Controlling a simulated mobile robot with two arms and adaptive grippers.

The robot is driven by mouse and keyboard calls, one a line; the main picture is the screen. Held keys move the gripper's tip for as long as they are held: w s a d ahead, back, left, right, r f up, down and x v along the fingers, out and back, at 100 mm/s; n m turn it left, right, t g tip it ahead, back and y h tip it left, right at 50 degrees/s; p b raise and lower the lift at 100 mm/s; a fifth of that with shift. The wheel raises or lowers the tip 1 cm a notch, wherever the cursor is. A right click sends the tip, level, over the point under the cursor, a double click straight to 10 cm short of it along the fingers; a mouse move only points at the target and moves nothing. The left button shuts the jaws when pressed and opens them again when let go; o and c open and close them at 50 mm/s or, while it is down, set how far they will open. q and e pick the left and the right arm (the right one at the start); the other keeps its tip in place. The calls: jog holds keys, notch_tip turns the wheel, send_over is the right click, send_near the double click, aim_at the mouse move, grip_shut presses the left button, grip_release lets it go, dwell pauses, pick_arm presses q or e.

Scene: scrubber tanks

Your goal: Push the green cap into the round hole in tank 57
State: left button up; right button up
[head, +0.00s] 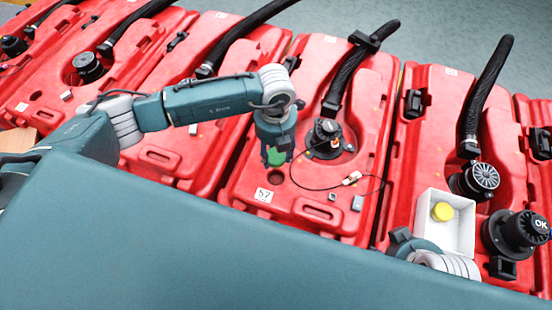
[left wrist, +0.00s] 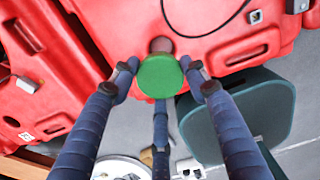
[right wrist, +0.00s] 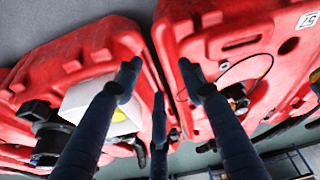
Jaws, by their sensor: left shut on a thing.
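Tank 57 (head: 310,195) is the red tank in the middle of the head view, with a white "57" label (head: 264,195). Its round hole (head: 276,178) is a dark red recess just above the label. My left gripper (head: 275,146) is shut on the green cap (head: 275,157) and holds it near the hole. In the left wrist view the green cap (left wrist: 160,76) sits between the fingertips and overlaps the lower edge of the hole (left wrist: 161,45). The cap appears outside the hole. My right gripper (right wrist: 158,80) is open and empty in the right wrist view.
A white box (head: 455,222) holding a yellow cap (head: 442,211) sits on the tank to the right. Black hoses and a thin black cable (head: 308,188) cross the tank tops. An "OK" knob (head: 518,233) stands at the far right.

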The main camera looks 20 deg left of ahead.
aim_at(276, 158)
pick_arm(q)
jog(key=shift+s+d+f+n, duration=0.1)
jog(key=shift+s+f+n, duration=0.05)
jog(key=shift+f+n, duration=0.4)
jog(key=shift+s+d+f+n, duration=0.1)
jog(key=shift+f+n, duration=0.35)
jog(key=shift+n, duration=0.2)
jog(key=shift+f+b, duration=0.7)
jog(key=shift+b, duration=0.05)
jog(key=shift+f, duration=0.3)
notch_tip(276, 158, down, 2)
jog(key=shift+f+b, duration=0.1)
jog(key=shift+b, duration=1.05)
jog(key=shift+f+b, duration=0.6)
jog(key=shift+f, duration=0.25)
pick_arm(e)
jog(key=w+a+r+t+y, duration=0.1)
jog(key=w+a+r+t, duration=0.2)
jog(key=w+r+t, duration=0.3)
jog(key=w+a+r+t+y, duration=0.2)
jog(key=w+a+r+t, duration=0.2)
jog(key=w+r, duration=0.8)
jog(key=shift+w+a+r+n+t+y, duration=0.15)
jog(key=shift+w+r+n+t+y, duration=0.3)
jog(key=shift+t, duration=0.95)
jog(key=shift+w+f, duration=0.1)
pick_arm(q)
jog(key=shift+f, duration=0.25)
pick_arm(e)
jog(key=shift+r, duration=0.3)
